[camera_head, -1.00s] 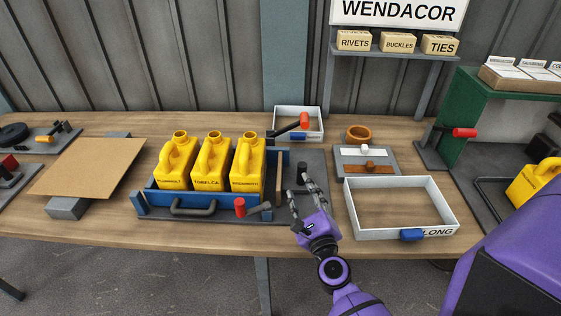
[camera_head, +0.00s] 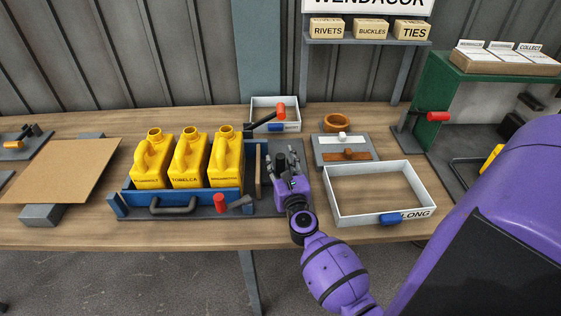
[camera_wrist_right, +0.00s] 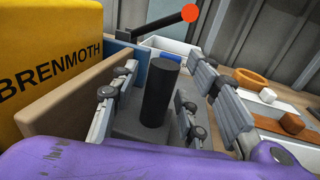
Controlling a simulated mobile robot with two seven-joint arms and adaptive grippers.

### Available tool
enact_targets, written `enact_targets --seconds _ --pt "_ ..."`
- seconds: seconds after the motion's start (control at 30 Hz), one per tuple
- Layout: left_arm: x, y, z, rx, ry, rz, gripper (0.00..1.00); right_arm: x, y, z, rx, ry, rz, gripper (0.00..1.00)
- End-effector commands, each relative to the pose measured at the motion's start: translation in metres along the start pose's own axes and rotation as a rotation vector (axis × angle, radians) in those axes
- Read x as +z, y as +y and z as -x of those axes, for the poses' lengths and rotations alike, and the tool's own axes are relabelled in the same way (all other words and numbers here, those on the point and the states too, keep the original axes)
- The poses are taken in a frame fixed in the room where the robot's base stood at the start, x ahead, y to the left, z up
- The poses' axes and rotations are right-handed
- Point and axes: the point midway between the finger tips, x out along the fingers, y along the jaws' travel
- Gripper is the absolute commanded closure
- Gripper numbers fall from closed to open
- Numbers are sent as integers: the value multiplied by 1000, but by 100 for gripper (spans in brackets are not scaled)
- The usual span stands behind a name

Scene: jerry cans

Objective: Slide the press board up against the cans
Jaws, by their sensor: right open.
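Three yellow jerry cans (camera_head: 190,163) stand upright in a row in a blue tray (camera_head: 112,205). The brown press board (camera_head: 258,180) stands on edge just right of the cans, with a narrow gap to the rightmost one. It also shows in the right wrist view (camera_wrist_right: 75,112), beside the can marked BRENMOTH (camera_wrist_right: 50,60). A black upright post (camera_wrist_right: 160,95) stands right of the board. My right gripper (camera_head: 282,161) is open around this post, with fingers on both sides and visible space between. My left gripper is out of view.
Two red-handled clamps stand close by, one at the tray's front (camera_head: 220,203) and one behind (camera_head: 278,112). A white bin (camera_head: 335,213) and a grey plate with small blocks (camera_head: 345,160) lie to the right. A cardboard sheet (camera_head: 65,170) lies at left.

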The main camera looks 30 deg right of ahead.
Motion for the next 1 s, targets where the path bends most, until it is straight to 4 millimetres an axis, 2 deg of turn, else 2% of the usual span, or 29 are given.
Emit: enact_targets --seconds 0.23,0.53,0.77,1.0 --pt "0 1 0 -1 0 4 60 0 0 -1 0 0 1 60" --pt "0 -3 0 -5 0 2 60 0 0 -1 0 0 1 99" --pt "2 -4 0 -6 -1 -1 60 0 7 -2 1 -1 -2 100" --pt "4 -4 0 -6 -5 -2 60 -1 45 -9 4 1 -3 100"
